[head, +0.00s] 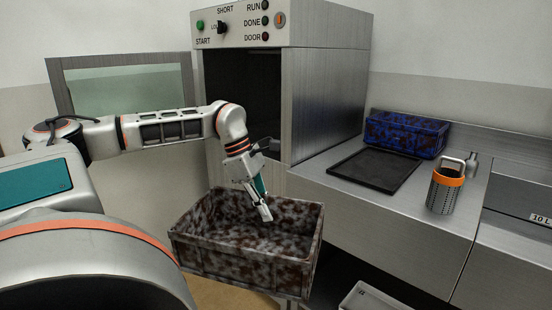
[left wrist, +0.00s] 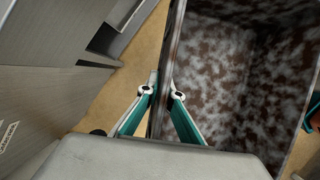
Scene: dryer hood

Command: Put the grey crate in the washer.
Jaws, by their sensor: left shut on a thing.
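The grey crate (head: 240,250), mottled with brown stains, is in front of the washer and lower than its opening. It looks empty. It also fills the right of the left wrist view (left wrist: 240,70). My left gripper (head: 262,205) is shut on the crate's far wall, with one finger inside the crate; the wrist view shows the fingers (left wrist: 163,92) on either side of the rim. The washer (head: 325,95) is a tall metal box with a dark, open front. A windowed panel (head: 125,88), apparently its door, stands open on the left. My right gripper is not in view.
Right of the washer, a metal counter (head: 400,215) holds a black tray (head: 375,170), a blue mottled crate (head: 405,133) and a perforated canister with an orange band (head: 446,188). A pale tray (head: 372,297) lies below the counter. My left arm crosses before the open panel.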

